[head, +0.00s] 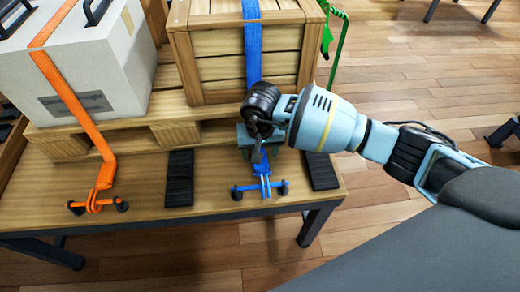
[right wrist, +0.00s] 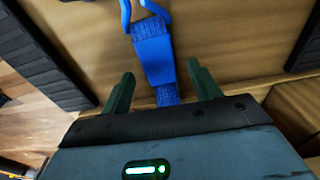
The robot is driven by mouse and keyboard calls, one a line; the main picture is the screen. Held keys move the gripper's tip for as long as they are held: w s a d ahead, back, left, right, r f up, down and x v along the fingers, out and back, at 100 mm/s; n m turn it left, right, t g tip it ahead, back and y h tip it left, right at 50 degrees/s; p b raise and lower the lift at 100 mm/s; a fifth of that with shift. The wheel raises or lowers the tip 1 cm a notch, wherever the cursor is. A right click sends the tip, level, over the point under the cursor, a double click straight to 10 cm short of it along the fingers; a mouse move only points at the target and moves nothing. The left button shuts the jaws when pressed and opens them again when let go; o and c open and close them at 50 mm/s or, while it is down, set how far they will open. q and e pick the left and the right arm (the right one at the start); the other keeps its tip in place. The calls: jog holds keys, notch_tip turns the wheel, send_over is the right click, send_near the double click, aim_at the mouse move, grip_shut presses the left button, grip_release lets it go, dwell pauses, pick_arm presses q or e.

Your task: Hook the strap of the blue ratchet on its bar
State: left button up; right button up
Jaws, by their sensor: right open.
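The blue strap (head: 253,45) runs down the front of the wooden crate. Its lower end carries a blue buckle and hook (head: 262,170) at the blue bar (head: 250,188), which has dark round ends. I cannot tell whether the hook is around the bar or only over it. My right gripper (head: 258,150) is above the strap's lower part and hides some of it. In the right wrist view, my gripper's fingers (right wrist: 162,80) are open, one on each side of the blue strap (right wrist: 154,55). The prongs of the blue hook (right wrist: 146,10) show at the top edge. My left gripper is not in view.
A pallet (head: 130,135) on the table (head: 140,205) bears the crate (head: 205,50) and a pale grey box (head: 80,65). An orange strap (head: 75,100) reaches an orange bar at left. A green strap (head: 343,40) hangs at right. Black pads (head: 180,178) lie along the front.

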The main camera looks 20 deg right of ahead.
jog(key=shift+r, duration=0.2)
jog(key=r+p, duration=0.1)
jog(key=r, duration=0.5)
jog(key=shift+s+r, duration=0.15)
jog(key=shift+s, duration=0.05)
jog(key=shift+s+a+r, duration=0.1)
jog(key=shift+r, duration=0.45)
